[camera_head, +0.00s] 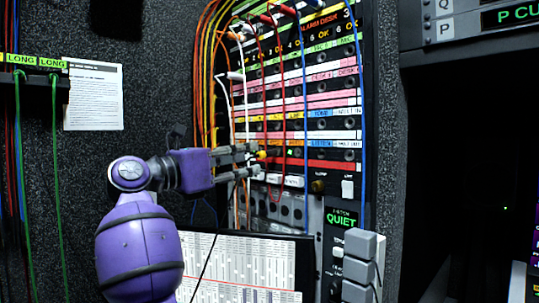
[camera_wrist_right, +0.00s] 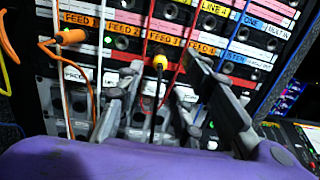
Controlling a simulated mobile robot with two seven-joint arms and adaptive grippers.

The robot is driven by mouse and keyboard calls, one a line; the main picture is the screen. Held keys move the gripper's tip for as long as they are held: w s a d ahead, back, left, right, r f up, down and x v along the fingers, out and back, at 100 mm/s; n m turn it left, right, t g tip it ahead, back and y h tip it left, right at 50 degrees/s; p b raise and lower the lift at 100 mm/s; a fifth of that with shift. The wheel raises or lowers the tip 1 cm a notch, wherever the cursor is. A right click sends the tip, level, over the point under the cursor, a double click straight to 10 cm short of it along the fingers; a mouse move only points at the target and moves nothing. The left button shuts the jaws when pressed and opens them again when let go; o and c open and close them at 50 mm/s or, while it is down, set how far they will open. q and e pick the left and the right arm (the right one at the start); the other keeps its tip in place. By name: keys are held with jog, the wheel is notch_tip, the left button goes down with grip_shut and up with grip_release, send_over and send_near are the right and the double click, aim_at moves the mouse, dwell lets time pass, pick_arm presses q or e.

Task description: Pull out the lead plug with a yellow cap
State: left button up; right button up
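The lead plug with a yellow cap (camera_head: 261,155) sits in the lower part of the patch panel (camera_head: 318,165). In the right wrist view the yellow plug (camera_wrist_right: 159,62) is in a socket below the FEED 3 label, with a dark lead hanging from it. My right gripper (camera_head: 254,160) reaches in from the left, its fingertips close to the plug. In the wrist view my right gripper (camera_wrist_right: 166,68) is open, one finger on each side of the plug, with gaps between. My left gripper is not in view.
An orange plug (camera_wrist_right: 70,37) sits left, under FEED 1. Red, white and blue leads hang down across the panel near the fingers. A light, sloping control surface (camera_head: 245,262) is below my right arm. A QUIET display (camera_head: 341,220) is at lower right.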

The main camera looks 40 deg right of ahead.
aim_at(258, 155)
jog(key=d, duration=0.6)
jog(key=shift+w+r+p, duration=0.1)
jog(key=shift+r+p, duration=0.2)
jog(key=shift+r, duration=0.1)
jog(key=shift+d, duration=0.65)
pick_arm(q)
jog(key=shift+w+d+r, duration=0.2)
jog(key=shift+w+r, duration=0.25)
pick_arm(e)
jog(key=shift+d, duration=0.25)
pick_arm(q)
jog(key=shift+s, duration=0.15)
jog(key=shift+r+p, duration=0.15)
jog(key=shift+p, duration=0.3)
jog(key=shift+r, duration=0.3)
pick_arm(e)
jog(key=c, duration=0.8)
jog(key=shift+w, duration=0.15)
grip_shut()
